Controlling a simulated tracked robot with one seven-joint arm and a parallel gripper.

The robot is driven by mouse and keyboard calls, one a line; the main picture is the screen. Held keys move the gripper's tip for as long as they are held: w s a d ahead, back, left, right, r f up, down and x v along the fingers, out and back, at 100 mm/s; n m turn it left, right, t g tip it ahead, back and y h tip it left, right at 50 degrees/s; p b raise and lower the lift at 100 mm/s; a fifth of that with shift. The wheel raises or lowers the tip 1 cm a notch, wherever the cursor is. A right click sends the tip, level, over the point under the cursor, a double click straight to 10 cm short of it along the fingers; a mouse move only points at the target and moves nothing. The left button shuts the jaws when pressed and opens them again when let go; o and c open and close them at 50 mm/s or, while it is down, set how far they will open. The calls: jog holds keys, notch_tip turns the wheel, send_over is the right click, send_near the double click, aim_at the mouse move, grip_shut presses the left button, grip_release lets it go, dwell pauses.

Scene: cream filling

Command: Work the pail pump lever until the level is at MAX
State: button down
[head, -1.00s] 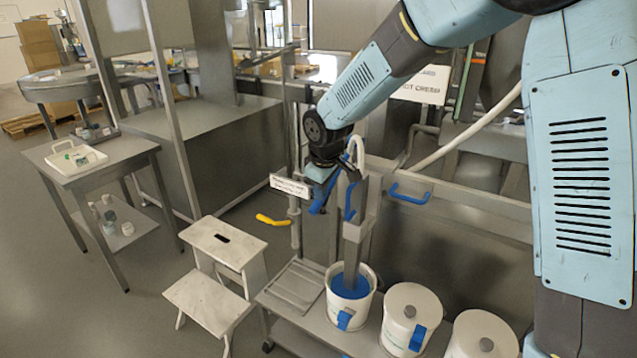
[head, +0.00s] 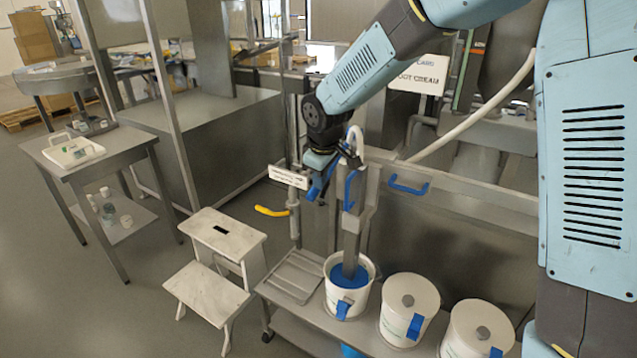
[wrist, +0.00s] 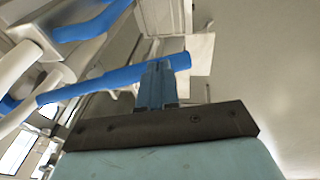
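The pump (head: 352,235) is an upright metal column standing in an open white pail (head: 340,300); a blue disc shows inside the pail around its foot. The blue pump lever (wrist: 100,85) crosses the wrist view as a slanted bar with a rounded end at the right. My gripper (head: 318,188) is at the lever beside the column's top. In the wrist view my gripper (wrist: 156,72) has its fingers close together on the bar near that end, and it looks shut on it. No level mark or MAX line is readable.
Two lidded white pails (head: 409,310) (head: 478,335) stand right of the open one on a metal cart. A white step stool (head: 210,290) stands at left. A yellow handle (head: 271,211) and a small sign (head: 288,177) are left of the pump. A blue rail handle (head: 408,187) is behind.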

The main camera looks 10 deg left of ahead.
jog(key=s+a+v, duration=0.1)
jog(key=s+v, duration=0.1)
jog(key=v, duration=0.9)
jog(key=shift+s, duration=0.15)
jog(key=shift+r, duration=0.1)
dwell(1.0)
jog(key=s+d+r+m+t, duration=0.1)
jog(key=s+d+r+m, duration=0.15)
jog(key=d, duration=0.75)
jog(key=s+d+r+m+t, duration=0.15)
jog(key=d+r+m, duration=0.25)
jog(key=d, duration=0.7)
jog(key=s+d+m+h, duration=0.1)
jog(key=s+d+m, duration=0.6)
jog(key=s+d, duration=0.9)
jog(key=shift+f+m, duration=0.3)
jog(key=shift+m, duration=0.05)
jog(key=shift+d, duration=0.15)
